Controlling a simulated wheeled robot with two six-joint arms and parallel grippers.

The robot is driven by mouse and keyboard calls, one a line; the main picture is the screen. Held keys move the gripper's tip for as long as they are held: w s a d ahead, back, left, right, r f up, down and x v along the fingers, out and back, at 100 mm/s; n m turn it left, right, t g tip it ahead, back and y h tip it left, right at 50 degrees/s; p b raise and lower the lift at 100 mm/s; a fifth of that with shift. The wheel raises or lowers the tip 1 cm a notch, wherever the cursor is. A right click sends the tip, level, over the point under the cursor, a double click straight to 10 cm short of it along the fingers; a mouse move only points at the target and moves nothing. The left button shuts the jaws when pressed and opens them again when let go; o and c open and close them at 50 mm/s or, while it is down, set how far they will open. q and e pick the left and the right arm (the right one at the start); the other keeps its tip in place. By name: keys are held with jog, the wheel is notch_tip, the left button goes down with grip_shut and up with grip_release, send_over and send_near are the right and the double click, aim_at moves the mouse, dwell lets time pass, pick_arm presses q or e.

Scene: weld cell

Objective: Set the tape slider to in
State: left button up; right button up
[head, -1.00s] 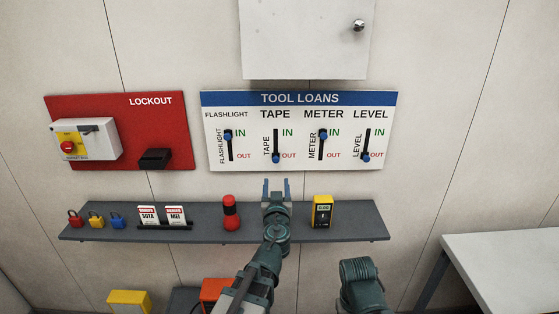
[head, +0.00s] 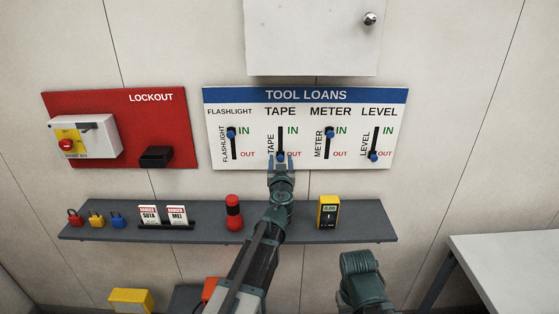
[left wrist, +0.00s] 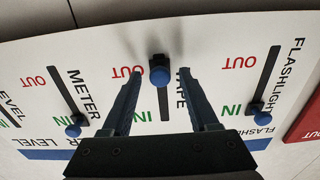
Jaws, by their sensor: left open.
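The tool loans board (head: 393,120) on the wall has several vertical sliders with blue knobs. The tape slider's knob (left wrist: 159,76) is at the OUT end of its slot; in the head view (head: 280,157) it is partly hidden by my gripper. My left gripper (head: 280,158) is open at the lower end of the tape slot. In the left wrist view, where the board appears upside down, its fingertips (left wrist: 157,72) lie on either side of the knob, with a gap on each side. My right gripper is not seen; only part of my right arm shows.
The flashlight knob (head: 231,133) and meter knob (head: 329,134) are at IN; the level knob (head: 374,157) is at OUT. Below, a grey shelf (head: 365,228) holds a red flashlight (head: 234,212), a yellow meter (head: 328,212), padlocks and tags. A white cabinet (head: 310,40) hangs above.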

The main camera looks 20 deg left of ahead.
pick_arm(q)
jog(key=shift+c, duration=0.2)
grip_shut()
dwell(1.3)
